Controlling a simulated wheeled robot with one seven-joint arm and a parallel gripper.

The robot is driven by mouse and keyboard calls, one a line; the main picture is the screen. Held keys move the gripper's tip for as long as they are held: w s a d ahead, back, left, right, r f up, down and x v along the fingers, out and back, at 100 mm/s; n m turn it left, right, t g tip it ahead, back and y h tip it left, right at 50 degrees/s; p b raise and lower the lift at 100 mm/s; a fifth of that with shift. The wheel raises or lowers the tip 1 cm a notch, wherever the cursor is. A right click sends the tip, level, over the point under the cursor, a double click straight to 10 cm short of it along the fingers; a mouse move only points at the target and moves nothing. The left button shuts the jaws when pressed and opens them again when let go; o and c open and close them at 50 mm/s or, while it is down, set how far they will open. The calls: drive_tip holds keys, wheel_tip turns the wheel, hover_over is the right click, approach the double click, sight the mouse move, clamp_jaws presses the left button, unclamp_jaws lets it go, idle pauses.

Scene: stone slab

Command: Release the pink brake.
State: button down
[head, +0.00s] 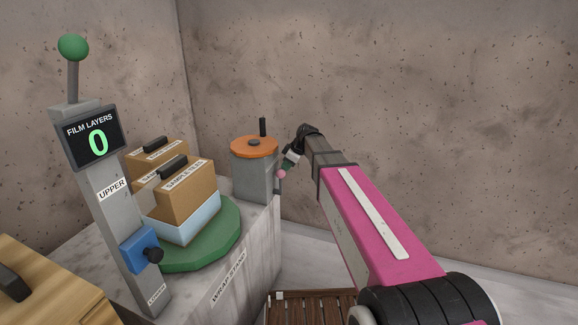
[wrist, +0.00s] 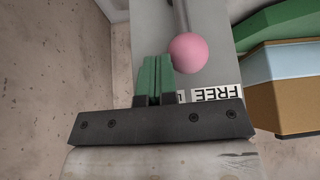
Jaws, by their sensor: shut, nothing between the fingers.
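The pink brake knob (head: 281,174) sits at the front of the grey post with the orange top (head: 254,147). In the wrist view the pink ball (wrist: 188,53) is on the end of a grey rod (wrist: 180,15). My gripper (wrist: 154,60) is shut and empty, its green fingers together just left of the ball, very close to it; I cannot tell whether they touch. A white label reading FREE (wrist: 216,94) lies below the ball, and a second label beside it is mostly hidden by my gripper. In the head view my gripper (head: 288,162) is small beside the knob.
A green turntable (head: 215,240) carries a light blue block (head: 185,218) and boxes marked SAMPLES (head: 186,180). A grey mast (head: 112,215) with a FILM LAYERS display showing 0 (head: 97,141) and a blue carriage (head: 139,250) stands left. A slatted wooden pallet (head: 310,308) lies below.

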sight(279, 175)
drive_tip(key=s+t, duration=0.1)
drive_tip(key=s+a+t, duration=0.1)
drive_tip(key=s+n+t+h, duration=0.1)
drive_tip(key=s, duration=0.1)
drive_tip(key=shift+s+a+r, duration=0.1)
drive_tip(key=shift+a, duration=0.15)
drive_tip(key=shift+s+a, duration=0.3)
drive_tip(key=shift+s, duration=0.15)
drive_tip(key=shift+s, duration=0.15)
